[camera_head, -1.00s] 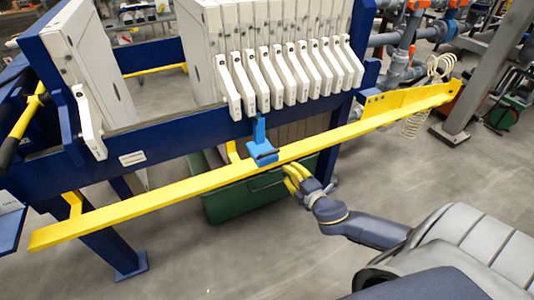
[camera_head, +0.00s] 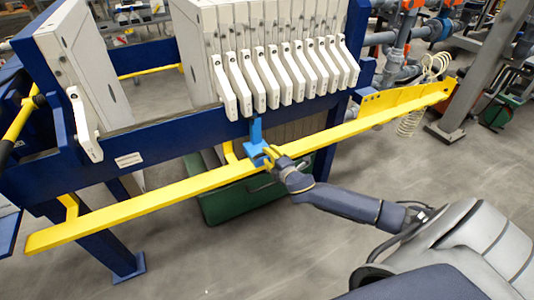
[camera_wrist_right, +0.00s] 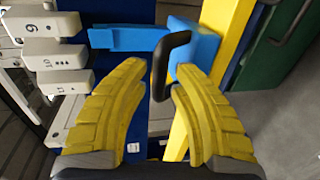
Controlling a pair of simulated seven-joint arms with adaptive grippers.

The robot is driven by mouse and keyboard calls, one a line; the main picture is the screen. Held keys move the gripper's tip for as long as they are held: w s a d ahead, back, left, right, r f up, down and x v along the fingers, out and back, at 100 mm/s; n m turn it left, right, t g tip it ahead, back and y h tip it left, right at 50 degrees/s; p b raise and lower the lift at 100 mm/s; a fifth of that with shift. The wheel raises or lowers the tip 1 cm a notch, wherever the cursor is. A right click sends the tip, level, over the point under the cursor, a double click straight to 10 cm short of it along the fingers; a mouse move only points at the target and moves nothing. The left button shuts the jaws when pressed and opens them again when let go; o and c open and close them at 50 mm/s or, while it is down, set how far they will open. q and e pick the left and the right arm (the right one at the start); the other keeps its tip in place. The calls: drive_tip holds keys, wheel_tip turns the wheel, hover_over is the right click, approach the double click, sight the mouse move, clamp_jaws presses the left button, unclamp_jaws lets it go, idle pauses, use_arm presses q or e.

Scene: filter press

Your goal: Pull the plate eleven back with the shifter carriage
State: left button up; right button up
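The blue shifter carriage (camera_head: 256,150) sits on the yellow rail (camera_head: 150,205), its upright arm reaching toward the plate handles. In the right wrist view its black handle (camera_wrist_right: 160,65) stands between the yellow fingertips of my right gripper (camera_wrist_right: 165,75). The fingers are spread, with gaps beside the handle. My right gripper (camera_head: 274,158) also shows at the carriage in the head view. The white plate handles hang in a row; in the wrist view one label seems to read 11 (camera_wrist_right: 65,83), near one like 10 (camera_wrist_right: 55,60). Head-view labels are too small to read. My left gripper is out of view.
The dark blue press beam (camera_head: 165,142) runs behind the rail. A separate white plate handle (camera_head: 84,125) hangs at the left, with a wide gap before the plate row. A green container (camera_head: 225,203) stands below the rail. The floor in front is clear.

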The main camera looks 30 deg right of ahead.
drive_tip(key=shift+x, duration=1.1)
drive_tip(key=shift+c, duration=0.4)
clamp_jaws()
